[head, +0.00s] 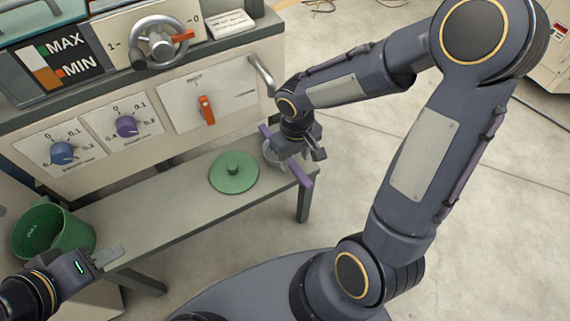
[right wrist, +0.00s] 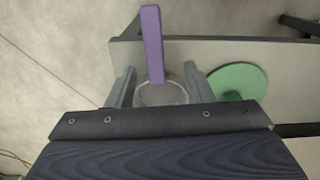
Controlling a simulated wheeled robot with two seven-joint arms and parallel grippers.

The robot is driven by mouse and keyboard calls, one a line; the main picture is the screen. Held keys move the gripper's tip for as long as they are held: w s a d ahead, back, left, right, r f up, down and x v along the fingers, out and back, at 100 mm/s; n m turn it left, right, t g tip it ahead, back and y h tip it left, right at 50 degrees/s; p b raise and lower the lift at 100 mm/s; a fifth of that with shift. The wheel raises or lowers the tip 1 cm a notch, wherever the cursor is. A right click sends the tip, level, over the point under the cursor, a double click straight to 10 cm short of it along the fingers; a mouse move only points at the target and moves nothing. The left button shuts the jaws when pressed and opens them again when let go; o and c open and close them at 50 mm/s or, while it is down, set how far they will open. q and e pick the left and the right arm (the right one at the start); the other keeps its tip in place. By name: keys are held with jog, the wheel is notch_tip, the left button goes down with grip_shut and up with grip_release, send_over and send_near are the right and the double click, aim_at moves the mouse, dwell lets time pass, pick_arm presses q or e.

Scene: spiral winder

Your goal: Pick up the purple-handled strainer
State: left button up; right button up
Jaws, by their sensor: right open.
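The strainer has a purple handle (head: 299,170) and a pale round bowl at the right end of the low grey bench. My right gripper (head: 309,151) is over it and hides part of it in the head view. In the right wrist view, the purple handle (right wrist: 152,44) runs up between the two fingers of my right gripper (right wrist: 158,80). The fingers are open, one on each side, with gaps to the handle. The round bowl (right wrist: 160,94) is partly hidden behind the gripper body. My left gripper (head: 106,256) is at the lower left, away from the strainer; its finger opening is unclear.
A green lid (head: 234,173) with a knob lies on the bench (head: 165,203) left of the strainer. A green bucket (head: 52,232) stands at the left. The machine panel with knobs and an orange lever (head: 206,109) rises behind the bench. Open floor lies to the right.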

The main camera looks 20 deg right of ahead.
aim_at(297, 169)
jog(key=f+b, duration=0.1)
jog(key=f, duration=0.1)
jog(key=f+b, duration=0.1)
jog(key=f, duration=0.1)
jog(key=f+b, duration=0.1)
jog(key=f, duration=0.2)
jog(key=shift+d+b, duration=0.35)
grip_shut()
